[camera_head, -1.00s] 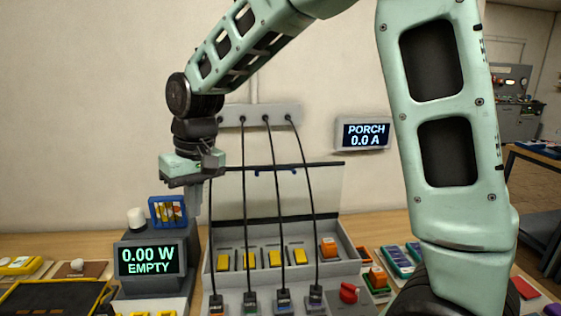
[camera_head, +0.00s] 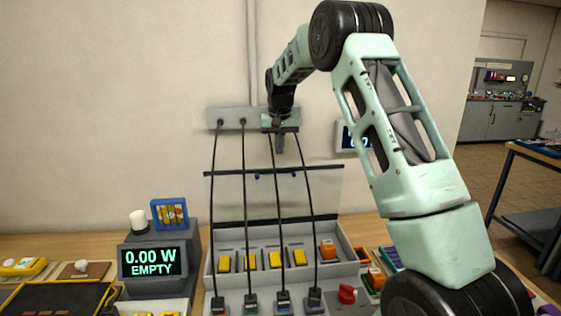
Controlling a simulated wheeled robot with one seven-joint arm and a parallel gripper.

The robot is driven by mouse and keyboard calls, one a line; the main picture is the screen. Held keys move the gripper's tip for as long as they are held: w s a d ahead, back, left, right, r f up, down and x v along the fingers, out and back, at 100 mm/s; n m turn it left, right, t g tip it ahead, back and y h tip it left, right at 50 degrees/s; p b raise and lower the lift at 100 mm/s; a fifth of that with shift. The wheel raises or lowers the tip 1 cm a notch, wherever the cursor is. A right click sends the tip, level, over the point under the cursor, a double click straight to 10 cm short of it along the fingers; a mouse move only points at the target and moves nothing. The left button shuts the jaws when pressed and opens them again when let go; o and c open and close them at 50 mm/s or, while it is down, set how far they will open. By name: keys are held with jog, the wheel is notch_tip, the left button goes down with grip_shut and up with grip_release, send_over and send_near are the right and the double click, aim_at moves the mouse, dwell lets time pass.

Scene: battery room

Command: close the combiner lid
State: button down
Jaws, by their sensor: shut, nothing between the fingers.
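The combiner (camera_head: 352,257) is a grey box on the bench with several yellow modules and an orange one inside. Its clear lid (camera_head: 325,190) stands open and upright at the back, with a dark top edge and small blue marks near it. Several black cables run from a wall strip down in front of the lid to plugs at the box front. My gripper (camera_head: 279,150) is shut and empty, pointing down. In the picture it is just above the lid's top edge, near the cables; I cannot tell its depth to them. My arm hides part of the wall strip.
A red knob (camera_head: 347,294) is at the front right. The porch display (camera_head: 344,137) is partly hidden by my arm.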

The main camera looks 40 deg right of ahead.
jog(key=shift+s+a+f+p, duration=0.35)
jog(key=shift+f+p, duration=0.25)
jog(key=shift+f, duration=0.2)
jog(key=shift+s+a+f+p, duration=0.25)
jog(key=shift+s+f+p, duration=0.3)
jog(key=shift+f, duration=0.2)
jog(key=shift+s+a+f+p, duration=0.35)
jog(key=shift+f+p, duration=0.25)
jog(key=shift+f, duration=0.2)
